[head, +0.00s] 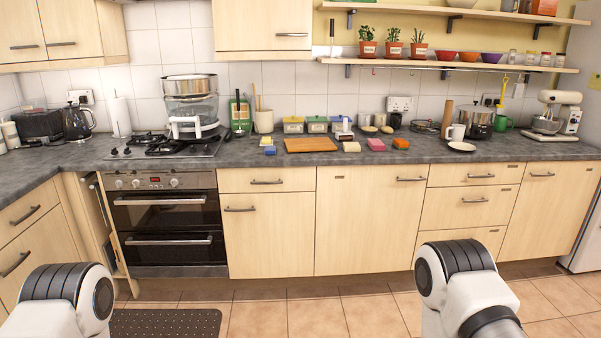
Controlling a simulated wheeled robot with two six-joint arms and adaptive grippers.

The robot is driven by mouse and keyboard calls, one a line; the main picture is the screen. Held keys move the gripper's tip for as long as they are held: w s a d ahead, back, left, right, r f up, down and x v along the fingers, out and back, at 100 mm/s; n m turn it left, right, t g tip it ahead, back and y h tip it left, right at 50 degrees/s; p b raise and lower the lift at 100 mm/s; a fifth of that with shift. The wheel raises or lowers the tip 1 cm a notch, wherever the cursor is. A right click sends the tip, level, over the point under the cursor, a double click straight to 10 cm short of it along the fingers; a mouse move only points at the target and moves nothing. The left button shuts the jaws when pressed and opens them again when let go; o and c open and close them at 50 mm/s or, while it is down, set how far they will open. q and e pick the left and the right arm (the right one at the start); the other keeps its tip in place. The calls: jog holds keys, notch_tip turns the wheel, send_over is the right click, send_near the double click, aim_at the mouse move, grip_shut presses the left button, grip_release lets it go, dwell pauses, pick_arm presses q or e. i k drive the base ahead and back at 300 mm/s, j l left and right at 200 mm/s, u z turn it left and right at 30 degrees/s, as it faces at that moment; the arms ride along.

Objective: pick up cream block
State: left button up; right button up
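A small cream block (351,147) lies on the grey worktop, right of the wooden chopping board and left of a pink block (376,144). Another small pale block (266,141) lies left of the board, just behind a blue block (270,150); its exact shade is hard to tell at this size. Both of my arms show only as white and grey links at the bottom left and bottom right, well short of the worktop. Neither gripper is in view.
The chopping board (310,145) and an orange block (401,144) lie on the worktop (430,154). Tins, cups and a white plate (461,147) stand around them. A gas hob (165,148) is at left. A loaded shelf (450,64) hangs above.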

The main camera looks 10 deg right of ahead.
aim_at(348, 146)
jog(key=i+l+z, duration=0.15)
jog(key=i+z, duration=0.25)
jog(key=i, duration=0.2)
jog(key=i+z, duration=0.4)
jog(key=i, duration=0.25)
jog(key=i+j+z, duration=0.35)
jog(key=i, duration=0.25)
jog(key=l, duration=0.1)
